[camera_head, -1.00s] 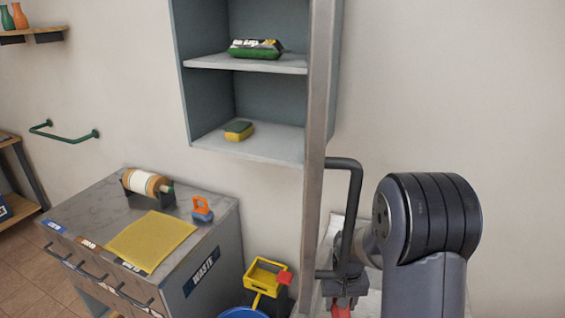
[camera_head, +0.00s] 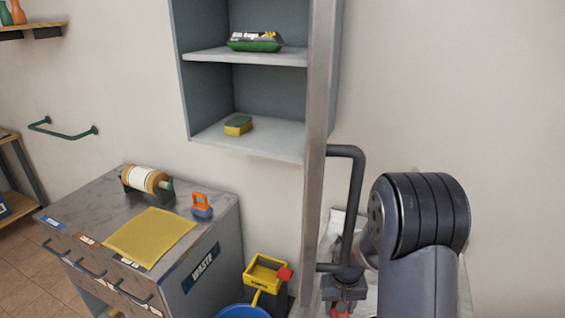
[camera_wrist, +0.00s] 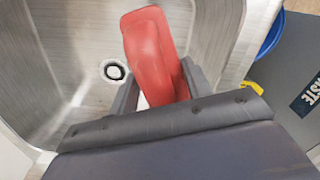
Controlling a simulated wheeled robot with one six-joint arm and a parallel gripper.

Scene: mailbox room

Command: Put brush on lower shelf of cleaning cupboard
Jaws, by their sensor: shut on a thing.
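My gripper (camera_wrist: 155,88) is shut on a red object, seemingly the brush (camera_wrist: 152,50), over a metal sink basin. Its red part sticks out past the fingers; bristles are not visible. In the head view my gripper (camera_head: 342,292) is low, right of the cupboard door, with a bit of red below it. The cleaning cupboard (camera_head: 203,75) is open, its door (camera_head: 318,90) seen nearly edge-on. The lower shelf (camera_head: 270,138) holds a yellow-green sponge (camera_head: 238,125). The upper shelf (camera_head: 285,58) holds a green wipes pack (camera_head: 256,41).
The dark door handle (camera_head: 357,190) projects close to my arm. A grey waste cabinet (camera_head: 215,240) stands at the lower left, with a yellow cloth (camera_head: 150,237) on top. A yellow bucket (camera_head: 265,272) and blue bin (camera_head: 243,311) stand beside it. The lower shelf is clear right of the sponge.

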